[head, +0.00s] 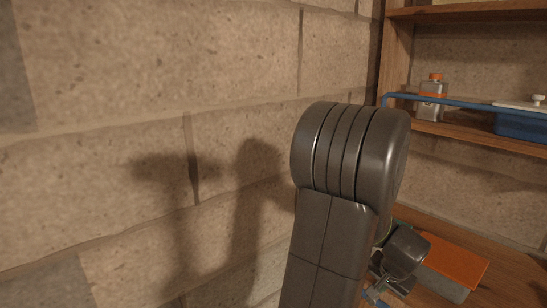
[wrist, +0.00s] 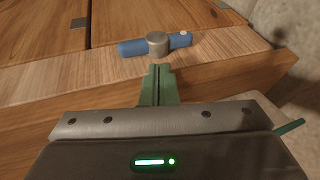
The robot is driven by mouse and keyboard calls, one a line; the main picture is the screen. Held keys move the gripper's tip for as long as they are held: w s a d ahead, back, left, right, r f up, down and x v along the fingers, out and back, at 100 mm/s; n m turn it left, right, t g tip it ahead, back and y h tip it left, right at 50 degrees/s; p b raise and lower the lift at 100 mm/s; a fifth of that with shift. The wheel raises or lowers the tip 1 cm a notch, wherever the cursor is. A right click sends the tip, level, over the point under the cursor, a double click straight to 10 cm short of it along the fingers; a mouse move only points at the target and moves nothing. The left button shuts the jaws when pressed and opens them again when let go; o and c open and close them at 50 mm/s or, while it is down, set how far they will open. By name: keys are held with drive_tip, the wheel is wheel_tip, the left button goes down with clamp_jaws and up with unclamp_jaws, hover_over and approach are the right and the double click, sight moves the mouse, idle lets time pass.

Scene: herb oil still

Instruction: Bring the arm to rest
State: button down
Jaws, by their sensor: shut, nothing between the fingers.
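My gripper (wrist: 158,70) shows in the wrist view with its two green fingers shut together and nothing between them. Its tips point at a wooden surface (wrist: 60,88). Just past the tips lies a blue bar-shaped thing (wrist: 132,48) with a round grey knob (wrist: 157,42) at its middle. The picture does not settle whether the tips touch it. In the head view my dark grey arm stands up in the middle and hides part of what is behind it. My gripper's fingers cannot be made out there.
A stone-block wall (head: 140,60) fills the left of the head view, close to my arm, whose shadow falls on it. At right, a wooden shelf (head: 480,132) holds an orange-capped bottle (head: 432,100) and a blue container (head: 515,123). An orange-topped box (head: 455,260) lies below.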

drive_tip(key=s+v, duration=0.1)
drive_tip(key=v, duration=1)
drive_tip(key=shift+d, duration=0.75)
drive_tip(key=shift+a, duration=0.1)
